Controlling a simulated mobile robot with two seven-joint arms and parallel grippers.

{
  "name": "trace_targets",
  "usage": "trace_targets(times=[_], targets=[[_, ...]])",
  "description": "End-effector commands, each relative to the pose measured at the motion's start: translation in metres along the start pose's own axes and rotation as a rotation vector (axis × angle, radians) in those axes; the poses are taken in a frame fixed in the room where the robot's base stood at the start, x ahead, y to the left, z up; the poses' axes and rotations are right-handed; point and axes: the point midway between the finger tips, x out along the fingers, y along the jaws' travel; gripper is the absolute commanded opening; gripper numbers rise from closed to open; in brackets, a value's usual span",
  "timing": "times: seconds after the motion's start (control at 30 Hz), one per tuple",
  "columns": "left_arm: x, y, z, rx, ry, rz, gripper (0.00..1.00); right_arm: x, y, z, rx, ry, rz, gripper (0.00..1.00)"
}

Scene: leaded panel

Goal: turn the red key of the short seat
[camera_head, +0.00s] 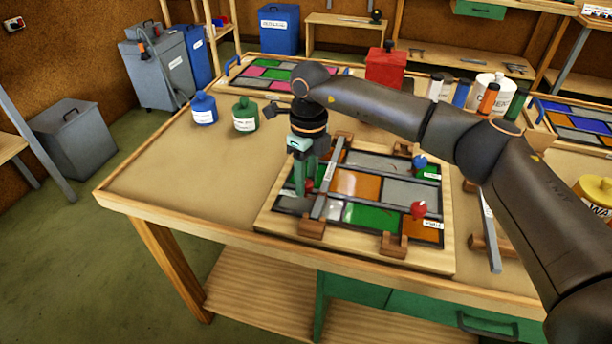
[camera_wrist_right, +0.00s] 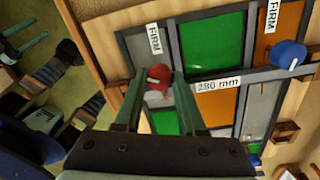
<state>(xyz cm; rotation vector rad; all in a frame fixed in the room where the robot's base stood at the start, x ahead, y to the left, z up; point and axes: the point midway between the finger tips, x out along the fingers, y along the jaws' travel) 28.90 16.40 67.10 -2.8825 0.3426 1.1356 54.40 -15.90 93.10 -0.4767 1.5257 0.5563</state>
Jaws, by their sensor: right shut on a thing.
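The leaded panel (camera_head: 380,188) lies in a wooden frame on the bench, with green, orange and grey panes. My right gripper (camera_head: 305,188) points down over the panel's left part. In the right wrist view its fingers (camera_wrist_right: 160,80) are shut on a red key (camera_wrist_right: 158,76), one finger on each side. A grey bar labelled 280 mm (camera_wrist_right: 217,84) lies beside it. Another red key (camera_head: 418,209) and a blue key (camera_head: 419,162) stand at the panel's right side. I cannot read a "short" label. My left gripper is not in view.
Wooden blocks (camera_head: 393,244) edge the panel. A blue bottle (camera_head: 203,108) and a green bottle (camera_head: 244,115) stand behind on the left. A red box (camera_head: 386,68) and several tubes stand at the back. The bench's left front (camera_head: 190,180) is clear.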

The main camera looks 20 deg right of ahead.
Motion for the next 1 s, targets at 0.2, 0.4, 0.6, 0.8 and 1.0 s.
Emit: trace_targets(times=[0.2, 0.4, 0.6, 0.8, 1.0], targets=[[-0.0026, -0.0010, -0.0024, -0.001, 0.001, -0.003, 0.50, -0.0020, -0.0005, -0.0001, 0.205, -0.013, -0.002, 0.00], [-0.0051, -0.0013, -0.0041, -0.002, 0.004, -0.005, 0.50, -0.0017, -0.0002, -0.0004, 0.395, -0.022, 0.000, 0.00], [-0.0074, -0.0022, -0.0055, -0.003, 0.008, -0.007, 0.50, -0.0019, -0.0001, -0.0004, 0.584, -0.034, 0.000, 0.00], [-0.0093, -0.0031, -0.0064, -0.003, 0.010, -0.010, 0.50, -0.0020, -0.0003, -0.0006, 0.765, -0.043, 0.000, 0.00], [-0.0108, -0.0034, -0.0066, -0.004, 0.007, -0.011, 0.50, -0.0017, 0.0000, -0.0008, 0.916, -0.051, 0.001, 0.00]])
